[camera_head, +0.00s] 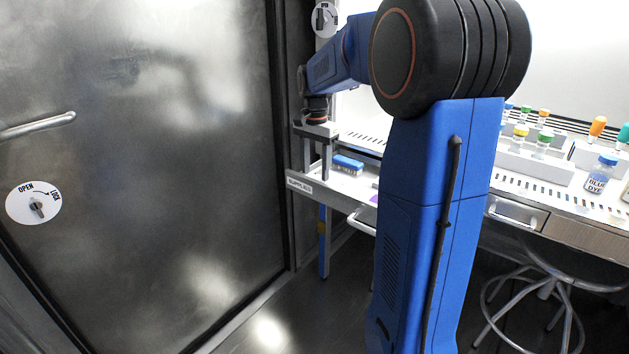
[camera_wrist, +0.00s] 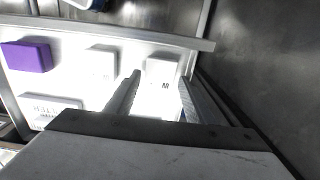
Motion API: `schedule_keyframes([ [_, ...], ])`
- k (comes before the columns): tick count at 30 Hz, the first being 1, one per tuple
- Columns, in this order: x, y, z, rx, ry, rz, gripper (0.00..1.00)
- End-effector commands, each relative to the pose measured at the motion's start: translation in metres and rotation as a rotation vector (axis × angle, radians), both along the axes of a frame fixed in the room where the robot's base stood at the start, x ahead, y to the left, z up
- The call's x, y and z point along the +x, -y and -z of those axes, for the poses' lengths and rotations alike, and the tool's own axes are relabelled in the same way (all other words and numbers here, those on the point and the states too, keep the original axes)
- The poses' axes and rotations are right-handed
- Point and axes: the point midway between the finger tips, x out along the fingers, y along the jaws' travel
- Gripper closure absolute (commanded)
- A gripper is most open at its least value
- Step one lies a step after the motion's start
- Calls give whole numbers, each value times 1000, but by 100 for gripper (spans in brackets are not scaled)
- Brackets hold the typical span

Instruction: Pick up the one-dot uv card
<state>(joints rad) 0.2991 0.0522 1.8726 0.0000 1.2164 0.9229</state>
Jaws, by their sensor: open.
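My gripper (camera_wrist: 159,80) is open, its two fingers pointing down over a white tray (camera_wrist: 75,83). Ahead of and between the fingertips is a white block-like piece (camera_wrist: 162,70) with small dark marks near one edge. Two more white pieces lie to the left, one upper (camera_wrist: 103,62) and one lower (camera_wrist: 52,108) with dark print. I cannot read a dot count on any of them, so which is the one-dot uv card is unclear.
A purple block (camera_wrist: 26,56) lies at the tray's left; a blue box (camera_head: 347,164) stands near the gripper. The tray's raised rim (camera_wrist: 150,36) runs beyond the fingers. A metal door (camera_head: 150,170) is close on the left. Vials and a blue dye bottle (camera_head: 601,174) stand at right.

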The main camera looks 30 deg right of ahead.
Motion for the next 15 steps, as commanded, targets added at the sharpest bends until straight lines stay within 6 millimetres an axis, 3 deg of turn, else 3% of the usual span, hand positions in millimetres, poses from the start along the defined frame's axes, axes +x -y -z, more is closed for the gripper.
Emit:
schedule_keyframes([
  [4, 0, 0, 12, 1, -1, 0, 52],
  [11, 0, 0, 13, 0, 0, 0, 52],
  [12, 0, 0, 13, 0, 0, 0, 54],
  [15, 0, 0, 13, 0, 0, 0, 78],
])
